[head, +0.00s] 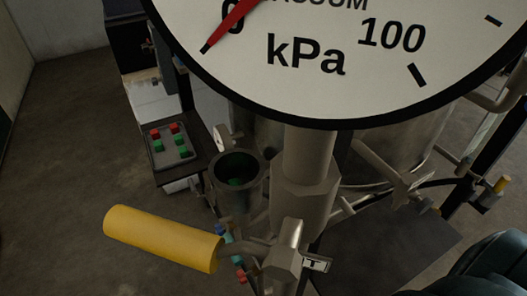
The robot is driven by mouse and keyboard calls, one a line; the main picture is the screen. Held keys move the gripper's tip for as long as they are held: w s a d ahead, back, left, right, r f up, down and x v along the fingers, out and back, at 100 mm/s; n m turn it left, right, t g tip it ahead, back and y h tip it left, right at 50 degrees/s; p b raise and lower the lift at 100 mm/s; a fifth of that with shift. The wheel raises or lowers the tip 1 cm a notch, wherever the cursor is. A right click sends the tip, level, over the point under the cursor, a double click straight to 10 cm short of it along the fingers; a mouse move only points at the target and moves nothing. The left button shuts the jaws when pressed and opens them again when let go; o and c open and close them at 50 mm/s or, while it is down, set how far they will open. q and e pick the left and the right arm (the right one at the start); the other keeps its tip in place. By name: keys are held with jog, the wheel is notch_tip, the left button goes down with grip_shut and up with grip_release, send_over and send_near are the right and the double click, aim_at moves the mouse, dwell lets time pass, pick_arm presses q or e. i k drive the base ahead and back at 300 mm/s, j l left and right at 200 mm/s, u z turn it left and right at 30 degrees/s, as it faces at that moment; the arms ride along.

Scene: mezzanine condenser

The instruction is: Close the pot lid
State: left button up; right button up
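A small dark open-topped cylinder (236,204) stands left of the gauge stem, with something green inside its mouth. A large steel vessel (410,140) stands behind the stem, its top hidden by the vacuum gauge. I cannot tell which of these is the pot. No lid can be made out for certain; a pale rounded piece (222,138) stands upright behind the small cylinder's rim. Neither of my grippers can be seen.
The large vacuum gauge (330,90) blocks the upper middle. A yellow-handled valve lever (160,238) sticks out left below it. A panel with red and green buttons (172,143) stands at left. The floor (60,180) at far left is clear.

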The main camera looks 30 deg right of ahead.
aim_at(269, 134)
jog(key=l+u, duration=0.1)
jog(key=l, duration=0.35)
jog(key=k+l+u, duration=0.15)
jog(key=l, duration=0.3)
jog(key=l+u, duration=0.1)
jog(key=l, duration=0.35)
jog(key=k+l+u, duration=0.1)
jog(key=l, duration=0.3)
jog(key=k+l+u, duration=0.1)
jog(key=l, duration=0.35)
